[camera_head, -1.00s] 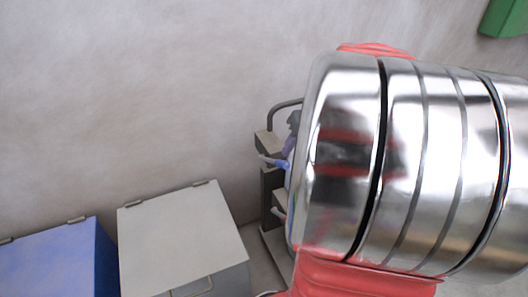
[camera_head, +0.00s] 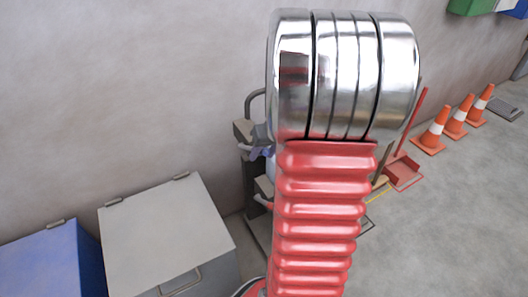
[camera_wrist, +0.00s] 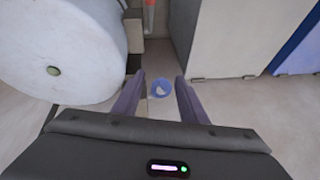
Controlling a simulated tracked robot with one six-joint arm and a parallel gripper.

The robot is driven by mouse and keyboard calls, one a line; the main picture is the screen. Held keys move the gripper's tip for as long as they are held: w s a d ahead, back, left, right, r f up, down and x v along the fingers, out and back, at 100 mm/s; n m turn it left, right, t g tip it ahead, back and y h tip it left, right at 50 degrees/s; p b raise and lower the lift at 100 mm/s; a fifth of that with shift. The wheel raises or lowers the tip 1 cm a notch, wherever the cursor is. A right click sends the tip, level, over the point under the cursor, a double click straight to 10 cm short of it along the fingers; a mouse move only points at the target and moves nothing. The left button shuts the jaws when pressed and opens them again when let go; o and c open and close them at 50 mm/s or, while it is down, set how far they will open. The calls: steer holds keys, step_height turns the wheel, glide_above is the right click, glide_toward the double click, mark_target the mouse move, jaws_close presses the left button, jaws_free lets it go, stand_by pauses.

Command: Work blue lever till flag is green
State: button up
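My gripper (camera_wrist: 158,100) shows in the wrist view with its two purple-grey fingers apart. A round blue end (camera_wrist: 161,88), probably that of the blue lever, shows in the gap between the fingertips; neither finger visibly touches it. In the head view, a small blue part (camera_head: 260,152) shows on the grey machine (camera_head: 243,131), just left of my arm. I cannot tell there whether it is the lever or my gripper. My arm hides most of the machine. I see no flag in either view.
A large white roll (camera_wrist: 62,50) stands close left in the wrist view. A red bar (camera_wrist: 149,15) is at the top. A grey bin (camera_head: 165,235) and a blue bin (camera_head: 45,265) stand left in the head view. Orange cones (camera_head: 433,130) and a red dustpan (camera_head: 404,172) stand right.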

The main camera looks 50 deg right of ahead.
jaws_close()
stand_by(0.5)
